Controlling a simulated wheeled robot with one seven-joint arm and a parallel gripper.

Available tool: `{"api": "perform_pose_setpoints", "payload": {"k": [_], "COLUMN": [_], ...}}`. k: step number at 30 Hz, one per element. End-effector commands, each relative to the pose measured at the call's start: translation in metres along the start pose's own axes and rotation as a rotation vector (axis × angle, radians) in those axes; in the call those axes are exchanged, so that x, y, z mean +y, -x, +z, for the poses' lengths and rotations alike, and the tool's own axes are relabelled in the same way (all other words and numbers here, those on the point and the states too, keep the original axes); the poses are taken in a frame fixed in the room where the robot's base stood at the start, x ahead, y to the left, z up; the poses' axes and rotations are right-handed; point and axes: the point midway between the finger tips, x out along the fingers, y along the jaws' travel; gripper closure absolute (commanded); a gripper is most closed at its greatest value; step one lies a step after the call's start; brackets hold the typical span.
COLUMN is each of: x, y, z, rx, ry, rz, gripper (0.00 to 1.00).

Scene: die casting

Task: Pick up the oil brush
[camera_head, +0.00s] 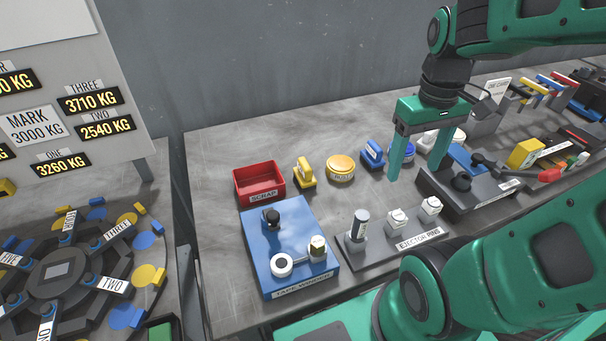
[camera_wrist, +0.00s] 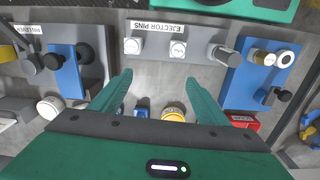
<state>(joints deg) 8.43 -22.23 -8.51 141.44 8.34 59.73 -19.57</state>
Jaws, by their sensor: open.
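My gripper (camera_head: 415,172) is open and empty, its fingers pointing down over the back of the bench; it also shows in the wrist view (camera_wrist: 158,79). No label marks the oil brush. Two small handled blocks look like brushes: a yellow one (camera_head: 305,174) beside the red scrap bin, and a blue one (camera_head: 373,154) left of my gripper. The blue one seems to show between my fingers in the wrist view (camera_wrist: 142,107). A yellow round tin (camera_head: 341,166) stands between the two blocks. A blue round tin (camera_head: 407,151) is partly hidden behind my fingers.
The red scrap bin (camera_head: 259,181) is at the back left. The blue tape plate (camera_head: 265,246) and the ejector pins rack (camera_head: 399,247) stand in front. A dark fixture (camera_head: 463,190) is at right. Bare bench shows between the tins and the rack.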

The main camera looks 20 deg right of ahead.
Motion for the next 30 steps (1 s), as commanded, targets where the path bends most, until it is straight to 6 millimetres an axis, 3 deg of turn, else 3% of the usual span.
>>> {"api": "perform_pose_setpoints", "payload": {"k": [1,6,13,19,23,30], "x": [-0.009,-0.053,-0.127,-0.166,-0.174,-0.175], "y": [0.002,0.005,-0.002,-0.007,-0.014,-0.048], "z": [-0.021,-0.086,-0.151,-0.175,-0.178,-0.178], "rx": [-0.003,-0.003,0.006,0.019,0.019,0.018], "ry": [0.144,0.678,1.309,1.591,1.643,1.644], "rz": [0.007,0.015,0.003,-0.008,-0.012,-0.012], "gripper": [0.31,0.31,0.31,0.31,0.31,0.31]}}
